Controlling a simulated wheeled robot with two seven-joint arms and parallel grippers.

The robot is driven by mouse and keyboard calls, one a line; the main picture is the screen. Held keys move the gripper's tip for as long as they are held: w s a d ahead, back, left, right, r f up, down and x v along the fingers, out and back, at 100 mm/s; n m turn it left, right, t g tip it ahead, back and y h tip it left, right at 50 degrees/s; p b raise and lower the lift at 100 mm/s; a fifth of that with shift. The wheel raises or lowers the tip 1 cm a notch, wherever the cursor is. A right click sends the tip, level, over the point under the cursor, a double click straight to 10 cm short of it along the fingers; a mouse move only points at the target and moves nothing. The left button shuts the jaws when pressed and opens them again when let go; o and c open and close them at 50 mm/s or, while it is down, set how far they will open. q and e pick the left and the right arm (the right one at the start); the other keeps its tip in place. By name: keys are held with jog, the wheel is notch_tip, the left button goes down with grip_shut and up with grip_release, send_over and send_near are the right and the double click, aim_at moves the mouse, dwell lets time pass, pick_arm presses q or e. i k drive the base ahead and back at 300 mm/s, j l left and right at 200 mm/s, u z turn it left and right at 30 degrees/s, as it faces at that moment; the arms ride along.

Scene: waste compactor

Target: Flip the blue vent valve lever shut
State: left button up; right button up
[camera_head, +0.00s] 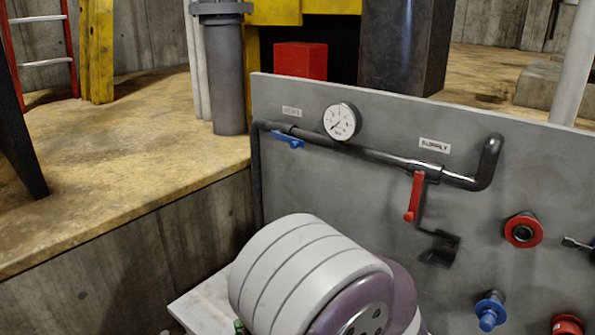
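The blue vent valve lever (288,141) is on the left part of a dark pipe (375,154) that runs along the grey panel (335,205). It slants slightly down to the right, roughly along the pipe, below a small white label (291,112) too blurred to read surely. A red lever (414,197) hangs down from the pipe under the "SUPPLY" label (435,146). Neither of my grippers is in view. A large white and purple rounded body, seemingly one of my arm links, fills the lower middle and hides the panel's lower left.
A round gauge (341,121) sits above the pipe between the levers. A red ring fitting (523,230), a blue knob (490,310) and a red knob (567,325) stick out at lower right. A concrete ledge (130,175) lies left of the panel. A red box (300,60) stands behind.

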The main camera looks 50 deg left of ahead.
aim_at(294, 143)
jog(key=u, duration=1.9)
